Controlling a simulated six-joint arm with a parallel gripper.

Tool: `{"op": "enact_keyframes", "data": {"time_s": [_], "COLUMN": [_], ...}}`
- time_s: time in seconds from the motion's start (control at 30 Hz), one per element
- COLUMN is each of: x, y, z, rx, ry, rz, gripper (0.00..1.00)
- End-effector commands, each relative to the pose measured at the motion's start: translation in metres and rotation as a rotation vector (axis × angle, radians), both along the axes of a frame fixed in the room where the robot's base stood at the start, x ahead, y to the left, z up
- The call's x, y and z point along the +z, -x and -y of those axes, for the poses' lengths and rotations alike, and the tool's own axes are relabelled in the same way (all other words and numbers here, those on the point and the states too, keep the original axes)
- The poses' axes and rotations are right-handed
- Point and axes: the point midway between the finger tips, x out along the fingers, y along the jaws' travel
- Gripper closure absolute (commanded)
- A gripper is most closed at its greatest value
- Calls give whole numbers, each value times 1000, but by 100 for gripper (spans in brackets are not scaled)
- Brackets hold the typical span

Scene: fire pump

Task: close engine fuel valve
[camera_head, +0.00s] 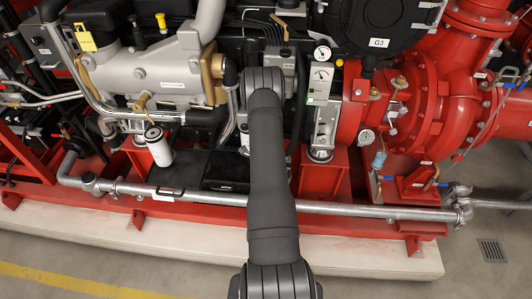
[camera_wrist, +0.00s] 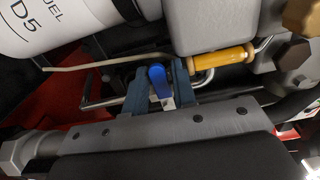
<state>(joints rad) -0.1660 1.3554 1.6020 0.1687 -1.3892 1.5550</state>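In the wrist view a small blue lever handle (camera_wrist: 158,80) stands between the two grey-blue fingers of my gripper (camera_wrist: 161,88). The fingers are close together, one on each side of the handle, and look shut on it. I take this handle to be the fuel valve's. The part it turns on is largely hidden by the fingers. In the head view my gripper and the handle are hidden behind my own dark arm, which reaches down the middle of the engine.
A white canister (camera_wrist: 45,25) marked FUEL D5 is close at upper left in the wrist view. A yellow cylindrical piece (camera_wrist: 222,58) lies right of the fingers, under a grey block (camera_wrist: 210,22). In the head view a silver pipe (camera_head: 250,199) runs along the red base.

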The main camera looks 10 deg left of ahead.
Motion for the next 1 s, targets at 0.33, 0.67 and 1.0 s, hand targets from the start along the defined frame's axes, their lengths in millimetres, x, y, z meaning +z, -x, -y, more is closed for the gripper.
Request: {"op": "enact_keyframes", "data": {"time_s": [0.33, 0.67, 1.0], "x": [-1, 0, 1], "y": [86, 142, 150], "z": [-1, 0, 0], "rx": [2, 1, 1], "ry": [1, 0, -1], "rz": [-4, -1, 1], "gripper": [75, 75, 75]}}
